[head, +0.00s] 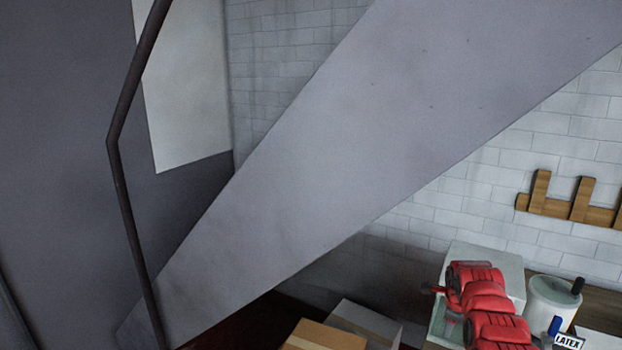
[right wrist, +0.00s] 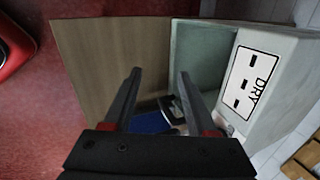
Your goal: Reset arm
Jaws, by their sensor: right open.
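My right arm, in red, reaches in at the lower right of the head view. Its dark gripper (head: 436,290) shows only small there, beside a pale box (head: 492,256). In the right wrist view my right gripper (right wrist: 160,77) has its two dark fingers spread apart with nothing held between them. Beyond the fingers are a brown wooden surface (right wrist: 105,65) and an open pale box with a DRY label (right wrist: 252,82). A blue thing (right wrist: 150,122) and a dark thing lie partly hidden behind the fingers. My left gripper is not in view.
A white pot (head: 553,298) with a dark handle and a LATEX label (head: 568,341) stand right of my arm. A wooden rack (head: 580,208) hangs on the brick wall. Boxes (head: 325,336) sit low at centre. A large slanted grey beam (head: 370,140) and a dark handrail cross the view.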

